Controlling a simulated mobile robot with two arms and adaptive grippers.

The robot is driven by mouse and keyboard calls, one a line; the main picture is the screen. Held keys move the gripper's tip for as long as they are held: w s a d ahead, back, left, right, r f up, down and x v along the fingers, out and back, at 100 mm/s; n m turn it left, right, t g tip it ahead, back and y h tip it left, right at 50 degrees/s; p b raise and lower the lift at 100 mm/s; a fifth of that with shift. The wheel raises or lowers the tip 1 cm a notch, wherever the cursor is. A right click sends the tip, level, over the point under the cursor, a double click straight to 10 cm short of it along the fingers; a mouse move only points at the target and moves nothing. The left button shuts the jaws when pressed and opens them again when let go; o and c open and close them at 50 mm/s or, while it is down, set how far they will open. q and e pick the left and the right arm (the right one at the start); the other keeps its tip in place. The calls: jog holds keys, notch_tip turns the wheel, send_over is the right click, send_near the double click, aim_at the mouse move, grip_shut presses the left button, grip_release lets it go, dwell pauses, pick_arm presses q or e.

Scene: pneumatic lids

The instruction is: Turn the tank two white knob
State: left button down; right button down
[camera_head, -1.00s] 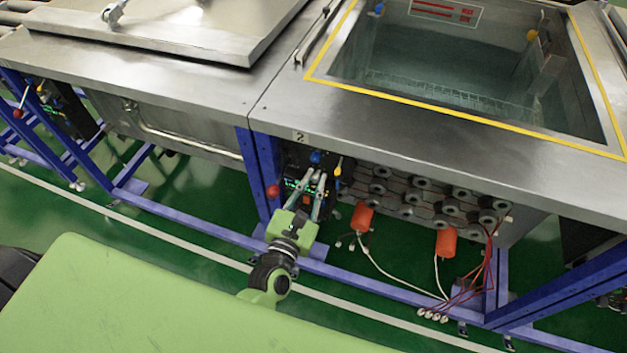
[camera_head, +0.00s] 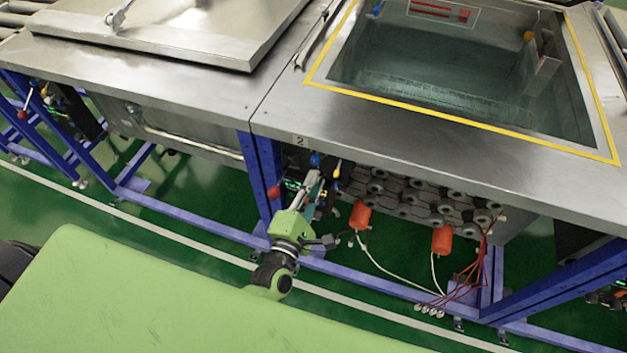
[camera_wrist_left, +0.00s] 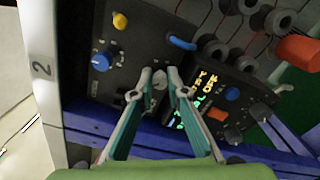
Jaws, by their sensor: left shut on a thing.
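Tank two (camera_head: 450,60) is the open steel tank with a yellow border and a "2" label, which also shows on its post in the left wrist view (camera_wrist_left: 41,71). Its dark control panel (camera_wrist_left: 128,58) is under the front edge. The white knob (camera_wrist_left: 159,79) is a small pale grey-white piece between my left fingertips in the left wrist view. My left gripper (camera_head: 312,178) is shut on it, and its fingers (camera_wrist_left: 160,78) hide part of it. In the head view the gripper covers the knob. My right gripper is in neither view.
Near the fingers are a blue knob (camera_wrist_left: 101,62), a yellow knob (camera_wrist_left: 120,21), a blue handle (camera_wrist_left: 182,43) and a lit display unit (camera_wrist_left: 220,100). Orange cylinders (camera_head: 360,215) hang to the right. Blue frame legs (camera_head: 266,170) stand close to my left.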

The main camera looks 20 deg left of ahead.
pick_arm(q)
jog(key=shift+f+m+p, duration=0.1)
jog(key=shift+m+p, duration=1)
jog(key=shift+m, duration=2.8)
jog(key=c, duration=2)
grip_release()
jog(key=s, duration=1.2)
jog(key=shift+a, duration=0.15)
